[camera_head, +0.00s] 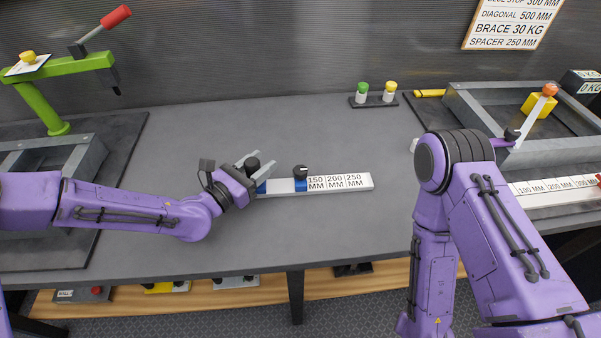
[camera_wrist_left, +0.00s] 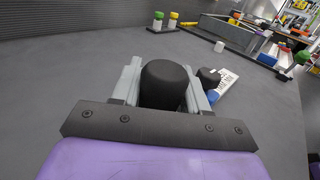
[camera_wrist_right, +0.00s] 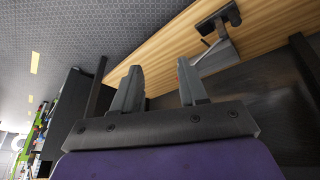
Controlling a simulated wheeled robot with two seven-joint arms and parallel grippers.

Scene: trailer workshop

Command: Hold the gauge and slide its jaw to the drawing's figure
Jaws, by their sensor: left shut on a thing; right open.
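The gauge (camera_head: 345,182) is a pale bar lying on the grey bench, marked 150, 200 and 250 MM. Its fixed left end has a blue block and a black knob (camera_wrist_left: 165,85). My left gripper (camera_head: 250,168) is shut on that knob. The sliding jaw (camera_head: 301,184), blue with a black knob, stands just left of the 150 mark; it also shows in the left wrist view (camera_wrist_left: 208,78). The drawing board (camera_head: 512,22) on the wall reads SPACER 250 MM, among other lines. My right gripper (camera_wrist_right: 160,85) is open and empty; in the head view it is hidden.
A wooden shelf (camera_wrist_right: 170,45) under the bench is near my right gripper. A rack with green and yellow knobs (camera_head: 375,99) stands at the back. A green clamp stand (camera_head: 45,105) is left; a metal frame (camera_head: 470,100) and long scale (camera_head: 550,190) are right.

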